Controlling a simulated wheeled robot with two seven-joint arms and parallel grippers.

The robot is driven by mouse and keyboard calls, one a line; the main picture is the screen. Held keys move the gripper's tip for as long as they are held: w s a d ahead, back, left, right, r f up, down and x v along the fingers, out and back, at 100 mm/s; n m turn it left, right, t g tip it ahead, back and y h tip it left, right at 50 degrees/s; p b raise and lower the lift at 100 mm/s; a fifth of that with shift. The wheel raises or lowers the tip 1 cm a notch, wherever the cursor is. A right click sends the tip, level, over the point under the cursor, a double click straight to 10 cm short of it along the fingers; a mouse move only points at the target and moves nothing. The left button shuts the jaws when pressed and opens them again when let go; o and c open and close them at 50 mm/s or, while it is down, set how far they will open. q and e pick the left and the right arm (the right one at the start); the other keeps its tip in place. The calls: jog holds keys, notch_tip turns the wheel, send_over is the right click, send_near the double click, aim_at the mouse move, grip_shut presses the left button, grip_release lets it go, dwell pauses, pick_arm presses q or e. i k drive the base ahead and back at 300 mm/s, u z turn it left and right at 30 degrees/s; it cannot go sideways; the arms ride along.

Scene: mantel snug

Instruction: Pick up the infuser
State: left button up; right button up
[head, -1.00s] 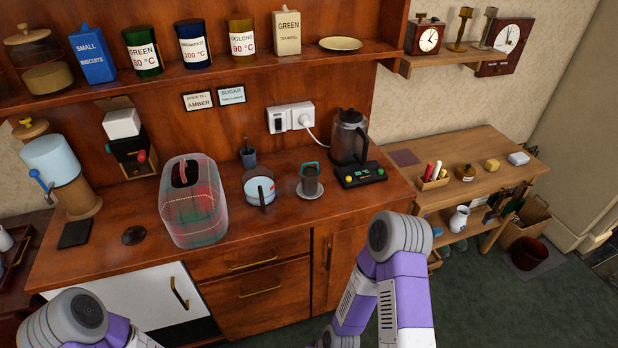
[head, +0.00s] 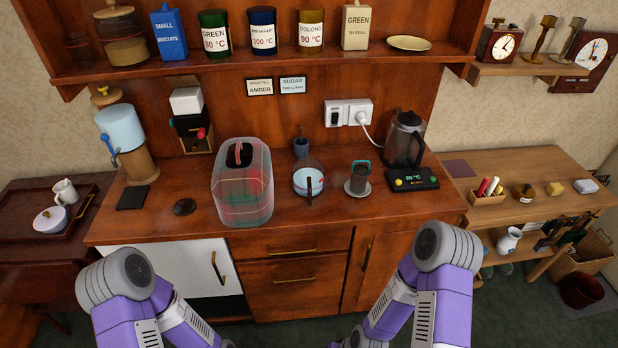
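A dark cylinder with a teal loop handle (head: 359,176) looks like the infuser. It stands upright on a pale round dish (head: 357,193) on the wooden counter, right of a clear glass vessel (head: 303,190). The clear vessel has a white and light-blue inside, and a dark upright piece stands at its front. Only purple and grey links of my two arms show at the bottom of the head view. Neither gripper is in view, and nothing of mine touches the infuser.
A kettle (head: 404,140) and a black control base (head: 413,179) stand right of the infuser. The counter (head: 330,216) in front is clear. A shelf (head: 290,66) with canisters hangs above.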

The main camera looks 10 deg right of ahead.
aim_at(360, 171)
jog(key=k, duration=0.5)
jog(key=z, duration=1.75)
jog(key=i, duration=1.4)
jog(key=u, duration=1.35)
